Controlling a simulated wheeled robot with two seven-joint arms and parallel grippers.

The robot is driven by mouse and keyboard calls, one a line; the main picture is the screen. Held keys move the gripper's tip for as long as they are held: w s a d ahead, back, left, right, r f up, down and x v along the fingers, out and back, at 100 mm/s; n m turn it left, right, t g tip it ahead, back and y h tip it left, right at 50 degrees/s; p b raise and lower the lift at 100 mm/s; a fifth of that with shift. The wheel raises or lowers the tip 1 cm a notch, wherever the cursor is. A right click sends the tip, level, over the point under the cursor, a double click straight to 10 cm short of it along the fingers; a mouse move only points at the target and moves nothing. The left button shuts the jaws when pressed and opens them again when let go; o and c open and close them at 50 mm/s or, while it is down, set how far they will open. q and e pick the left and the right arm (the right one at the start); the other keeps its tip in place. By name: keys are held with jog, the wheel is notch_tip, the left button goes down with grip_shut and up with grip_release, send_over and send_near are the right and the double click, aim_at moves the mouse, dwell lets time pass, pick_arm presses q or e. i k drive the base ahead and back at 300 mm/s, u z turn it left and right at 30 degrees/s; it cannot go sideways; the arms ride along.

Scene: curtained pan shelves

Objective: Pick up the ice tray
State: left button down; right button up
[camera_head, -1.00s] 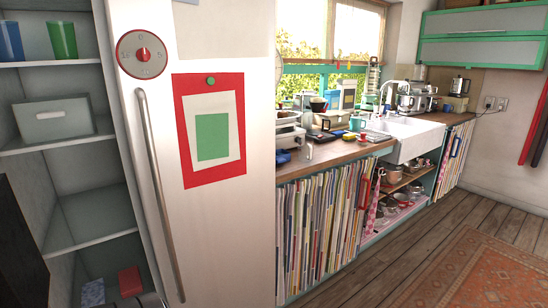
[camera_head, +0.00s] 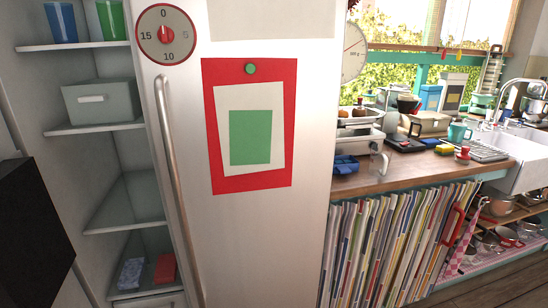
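A small blue tray with compartments (camera_head: 345,165), which looks like the ice tray, lies on the wooden counter. It is close to the right side of the white fridge (camera_head: 265,240). It sits in front of a white container (camera_head: 360,140) and beside a clear glass jug (camera_head: 379,162). Neither of my grippers shows in the head view.
The fridge has a long vertical handle (camera_head: 178,180). Left of it are shelves with cups and a grey bin (camera_head: 100,103). A dark panel (camera_head: 30,235) stands at the left edge. Curtains (camera_head: 400,240) hang under the counter. A sink (camera_head: 525,160) is at the right.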

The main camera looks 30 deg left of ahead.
aim_at(344, 163)
jog(key=u, duration=0.25)
jog(key=i, duration=0.25)
jog(key=z, duration=1.4)
jog(key=i, duration=3.15)
jog(key=u, duration=2.6)
